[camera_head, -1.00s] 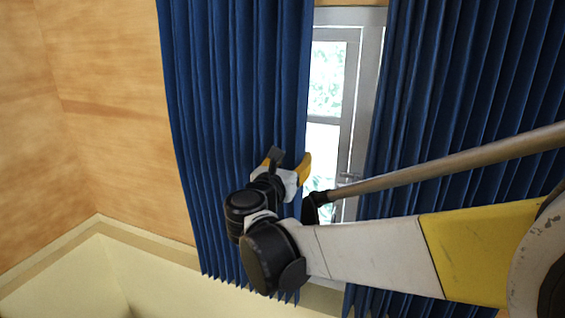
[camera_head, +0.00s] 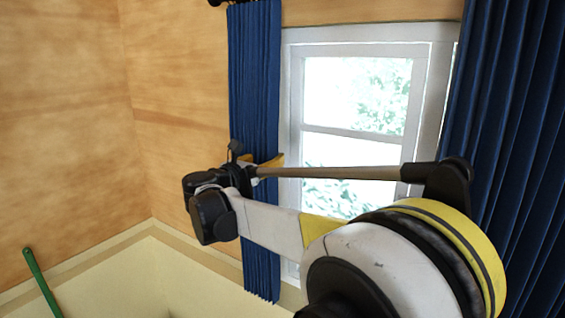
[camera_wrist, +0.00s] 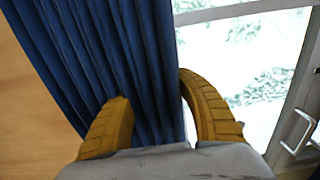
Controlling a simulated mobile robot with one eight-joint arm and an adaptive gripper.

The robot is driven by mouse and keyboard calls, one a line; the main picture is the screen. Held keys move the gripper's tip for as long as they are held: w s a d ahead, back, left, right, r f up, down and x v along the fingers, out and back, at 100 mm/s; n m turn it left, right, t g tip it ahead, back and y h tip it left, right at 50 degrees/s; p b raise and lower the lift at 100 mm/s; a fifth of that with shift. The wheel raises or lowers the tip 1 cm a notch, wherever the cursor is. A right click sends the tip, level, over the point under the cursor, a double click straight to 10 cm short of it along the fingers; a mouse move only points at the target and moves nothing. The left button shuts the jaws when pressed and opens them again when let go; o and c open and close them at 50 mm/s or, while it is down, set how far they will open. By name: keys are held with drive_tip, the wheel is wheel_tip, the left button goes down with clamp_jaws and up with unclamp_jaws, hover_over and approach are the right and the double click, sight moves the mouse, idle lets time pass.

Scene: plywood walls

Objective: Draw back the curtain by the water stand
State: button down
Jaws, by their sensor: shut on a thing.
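The left blue curtain (camera_head: 254,90) hangs gathered into a narrow bunch at the left side of the white-framed window (camera_head: 352,110). My gripper (camera_head: 255,161) is at the curtain's middle height, partly hidden behind my own arm. In the wrist view, the yellow fingers of my gripper (camera_wrist: 158,120) are on either side of the blue curtain (camera_wrist: 125,60), shut on its folds. Window glass (camera_wrist: 250,60) shows right of the curtain there. A water stand is not visible in these frames.
Another blue curtain (camera_head: 520,150) covers the window's right side. The plywood wall (camera_head: 185,90) is bare to the left. A green pole (camera_head: 42,283) leans at lower left. A metal window handle (camera_wrist: 298,132) shows at right in the wrist view.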

drive_tip(key=shift+a+f, duration=0.1)
drive_tip(key=shift+a, duration=0.1)
drive_tip(key=c, duration=1.3)
unclamp_jaws()
drive_tip(key=o, duration=0.4)
drive_tip(key=shift+a, duration=0.15)
drive_tip(key=shift+o, duration=0.2)
drive_tip(key=shift+s, duration=0.1)
drive_tip(key=v, duration=1.2)
